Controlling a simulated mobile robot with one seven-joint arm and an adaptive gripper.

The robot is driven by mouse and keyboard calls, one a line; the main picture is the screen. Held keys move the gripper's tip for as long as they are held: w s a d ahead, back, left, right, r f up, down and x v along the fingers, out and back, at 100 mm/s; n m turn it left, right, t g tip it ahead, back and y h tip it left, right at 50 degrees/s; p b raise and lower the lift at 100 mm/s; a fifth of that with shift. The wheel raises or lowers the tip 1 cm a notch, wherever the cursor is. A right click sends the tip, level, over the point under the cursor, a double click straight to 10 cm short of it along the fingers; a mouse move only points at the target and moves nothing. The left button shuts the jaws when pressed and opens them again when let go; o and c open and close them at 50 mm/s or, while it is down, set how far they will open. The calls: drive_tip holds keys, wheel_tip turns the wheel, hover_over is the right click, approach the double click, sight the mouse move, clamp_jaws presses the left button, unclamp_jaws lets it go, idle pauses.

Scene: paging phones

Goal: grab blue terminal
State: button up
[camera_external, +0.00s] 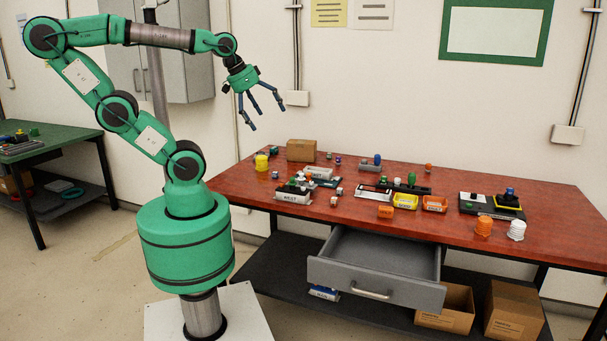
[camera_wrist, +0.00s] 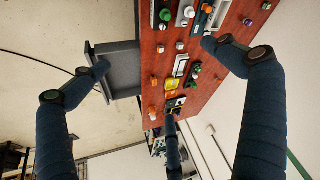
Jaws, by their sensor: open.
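My gripper (camera_external: 264,114) is open and empty, its dark blue fingers spread in the air above and left of the red table (camera_external: 560,222). Two small blue pieces show in the external view. One blue piece (camera_external: 377,159) stands at the back of the table on a grey block. Another, darker blue piece (camera_external: 509,194) sits at the right on a black and yellow holder (camera_external: 508,206). I cannot tell which is the blue terminal. In the wrist view the spread fingers frame the table, well apart from the parts, which are too small to identify surely.
An open grey drawer (camera_external: 375,271) juts from the table's front. Yellow (camera_external: 405,201) and orange (camera_external: 435,204) bins, a white labelled block (camera_external: 293,195), and orange (camera_external: 484,227) and white (camera_external: 516,230) spools stand among several small parts. A cardboard box (camera_external: 301,150) is at the back left.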

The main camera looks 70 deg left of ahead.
drive_tip(key=c, duration=1.3)
drive_tip(key=w+a+f+n+g+y+p, duration=0.1)
drive_tip(key=w+a+f+n, duration=0.15)
drive_tip(key=w+a, duration=0.4)
drive_tip(key=w+a+f+n+g+p, duration=0.1)
drive_tip(key=w+a+f+p, duration=0.1)
drive_tip(key=w+a+f, duration=0.4)
drive_tip(key=a+f+n+g+p, duration=0.1)
drive_tip(key=a+f, duration=0.6)
drive_tip(key=a, duration=0.2)
drive_tip(key=a+f+n+g, duration=0.1)
drive_tip(key=a+f+n, duration=0.1)
drive_tip(key=a+f, duration=0.4)
drive_tip(key=a, duration=0.3)
drive_tip(key=shift+s+a+f+p, duration=0.35)
drive_tip(key=shift+s, duration=0.05)
